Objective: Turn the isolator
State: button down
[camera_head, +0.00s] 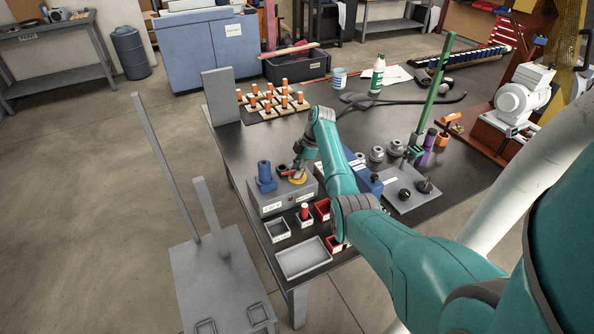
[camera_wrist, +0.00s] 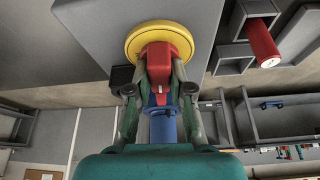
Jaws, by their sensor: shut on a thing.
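The isolator has a red handle (camera_wrist: 158,58) on a round yellow plate (camera_wrist: 137,38). The yellow plate (camera_head: 298,179) sits on top of a grey box (camera_head: 272,208) near the table's front left. My gripper (camera_wrist: 160,84) is closed around the red handle, one finger on each side. In the head view my gripper (camera_head: 302,152) comes down over the plate and mostly hides the handle. The handle's turn angle is hard to tell.
A blue fitting (camera_head: 264,178) stands on the box, left of the plate. Small bins, one with a red cylinder (camera_head: 304,212), and a grey tray (camera_head: 302,257) lie in front. Orange-topped pieces (camera_head: 268,107) stand behind.

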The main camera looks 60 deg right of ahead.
jog(key=shift+n+g, duration=0.3)
jog(key=shift+n, duration=0.4)
jog(key=c, duration=1)
grip_release()
jog(key=shift+c, duration=0.2)
jog(key=v, duration=1.2)
jog(key=shift+d+f, duration=0.1)
